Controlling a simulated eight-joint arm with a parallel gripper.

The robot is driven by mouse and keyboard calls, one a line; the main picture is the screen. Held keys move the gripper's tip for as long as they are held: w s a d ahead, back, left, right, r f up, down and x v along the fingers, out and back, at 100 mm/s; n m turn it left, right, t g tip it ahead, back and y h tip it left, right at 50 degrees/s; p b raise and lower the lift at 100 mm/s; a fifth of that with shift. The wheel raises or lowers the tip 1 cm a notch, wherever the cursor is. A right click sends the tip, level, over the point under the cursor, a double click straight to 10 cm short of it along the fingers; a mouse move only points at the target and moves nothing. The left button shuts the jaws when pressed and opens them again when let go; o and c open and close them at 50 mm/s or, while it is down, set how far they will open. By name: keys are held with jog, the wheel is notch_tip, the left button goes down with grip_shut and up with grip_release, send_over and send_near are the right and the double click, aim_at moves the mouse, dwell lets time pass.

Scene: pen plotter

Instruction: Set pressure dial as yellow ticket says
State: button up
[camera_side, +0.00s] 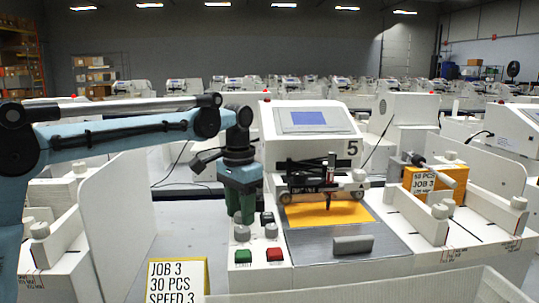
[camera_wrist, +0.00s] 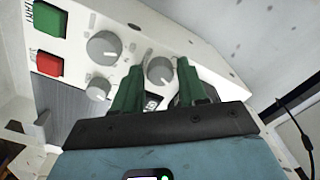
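A ticket (camera_side: 176,283) with a yellow edge stands at the bottom of the side view. It reads "JOB 3", "30 PCS", "SPEED 3"; anything lower is cut off. My gripper (camera_side: 243,214) points down at the control panel left of the plotter bed. In the wrist view my gripper (camera_wrist: 160,66) is open, and a grey dial (camera_wrist: 160,71) shows between its green fingertips with gaps at both sides. A larger grey dial (camera_wrist: 103,47) and a smaller knob (camera_wrist: 98,88) are left of the fingers. Dial labels and settings are too small to read.
A green START button (camera_wrist: 48,18) and a red button (camera_wrist: 48,62) sit near the dials. The pen carriage (camera_side: 328,178) stands over a yellow sheet (camera_side: 350,213), right of my gripper. A yellow box (camera_side: 424,181) marked "50 PCS JOB 3" is farther right.

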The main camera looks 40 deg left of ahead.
notch_tip(320, 180, up, 12)
dwell(0.9)
dwell(0.3)
jog(key=s+f+n+t, duration=0.1)
jog(key=s+f+t, duration=0.6)
jog(key=s+f, duration=0.95)
notch_tip(320, 180, up, 16)
jog(key=m+g, duration=0.5)
jog(key=g, duration=0.1)
send_over(238, 215)
jog(key=shift+w+r+m+g, duration=0.3)
jog(key=shift+w+m+g, duration=0.1)
jog(key=shift+m+g, duration=0.15)
jog(key=shift+f, duration=0.1)
